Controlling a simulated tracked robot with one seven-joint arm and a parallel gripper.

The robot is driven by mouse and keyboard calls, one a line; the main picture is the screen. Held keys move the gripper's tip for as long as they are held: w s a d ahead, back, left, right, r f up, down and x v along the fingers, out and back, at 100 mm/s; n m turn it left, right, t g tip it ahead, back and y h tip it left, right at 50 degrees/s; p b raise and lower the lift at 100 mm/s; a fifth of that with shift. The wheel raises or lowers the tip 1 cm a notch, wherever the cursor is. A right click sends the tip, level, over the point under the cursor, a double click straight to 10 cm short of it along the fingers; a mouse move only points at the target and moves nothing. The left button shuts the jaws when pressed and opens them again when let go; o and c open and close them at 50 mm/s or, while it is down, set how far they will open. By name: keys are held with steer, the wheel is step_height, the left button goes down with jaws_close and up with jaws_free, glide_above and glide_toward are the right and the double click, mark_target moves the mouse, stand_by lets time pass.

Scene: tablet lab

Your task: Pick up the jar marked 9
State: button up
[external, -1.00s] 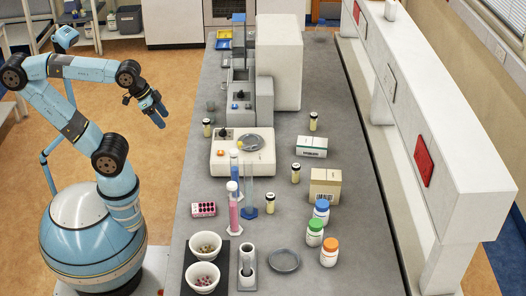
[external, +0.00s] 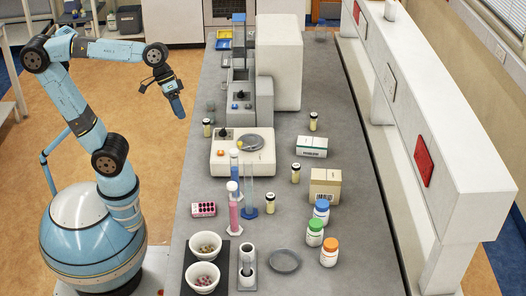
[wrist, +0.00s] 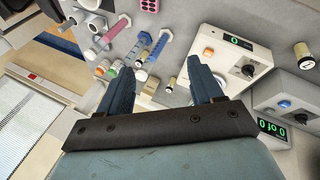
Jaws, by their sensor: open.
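Several small jars with dark lids and pale yellow bodies stand on the grey bench: one left of the balance (external: 207,128), one at the back right (external: 313,121), one right of the balance (external: 296,173) and one near the blue cylinder (external: 270,204). I cannot read a 9 on any of them. In the wrist view one jar (wrist: 303,55) shows at the right edge, and another small jar (wrist: 170,85) shows between my fingers. My gripper (external: 179,106) is open and empty, above the floor just left of the bench; its fingers also show in the wrist view (wrist: 160,68).
The balance (external: 228,168) stands mid-bench, with a grey instrument (external: 240,104) behind it. Tall cylinders (external: 234,215) stand in front. Cartons (external: 325,186), capped bottles (external: 329,252) and bowls (external: 203,277) crowd the near half. The bench's right strip is mostly clear.

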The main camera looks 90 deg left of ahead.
steer(key=w+d+n+g+h, duration=0.1)
steer(key=w+d+n+h, duration=0.3)
steer(key=w, duration=0.4)
steer(key=w+d+n+g+h, duration=0.15)
steer(key=w+d+n, duration=0.3)
steer(key=w, duration=0.45)
steer(key=n+t+h, duration=0.1)
steer(key=n+h, duration=0.4)
steer(key=n, duration=0.2)
glide_above(270, 193)
steer(key=f, duration=0.2)
step_height(270, 193, down, 18)
steer(key=shift+r, duration=0.25)
steer(key=shift+f, duration=2.35)
step_height(270, 193, down, 2)
steer(key=shift+f, duration=0.1)
steer(key=shift+x, duration=1.1)
steer(key=shift+w+d+f, duration=0.1)
steer(key=shift+d+f, duration=0.25)
steer(key=shift+f, duration=0.05)
steer(key=c, duration=1.1)
